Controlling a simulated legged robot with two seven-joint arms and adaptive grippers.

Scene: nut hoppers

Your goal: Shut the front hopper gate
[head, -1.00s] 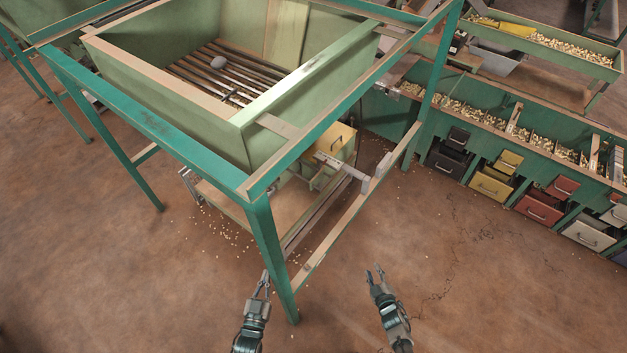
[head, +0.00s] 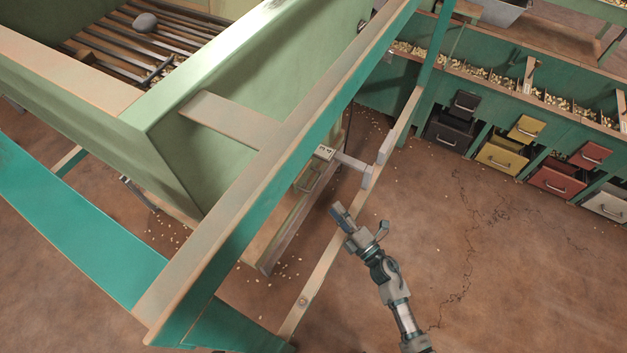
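The front hopper (head: 215,85) is a large pale-green box on a teal frame, with a slatted grate inside. Beneath its right side, beyond the frame rail, a small pale part with markings (head: 324,153) and a grey bar handle (head: 352,162) ending in a flat plate show; they may belong to the gate. Most of the hopper's underside is hidden by the rail, so I cannot tell the gate's position. My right gripper (head: 361,217) appears with its fingers spread, empty, below and apart from the handle in the picture. My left gripper is out of view.
The teal frame's top rail (head: 285,150) crosses between me and the hopper's underside. A lower wooden rail (head: 340,235) runs beside my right gripper. A teal bench with coloured drawers (head: 500,158) stands at the right. The floor at the lower right is clear, with scattered nuts near the hopper.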

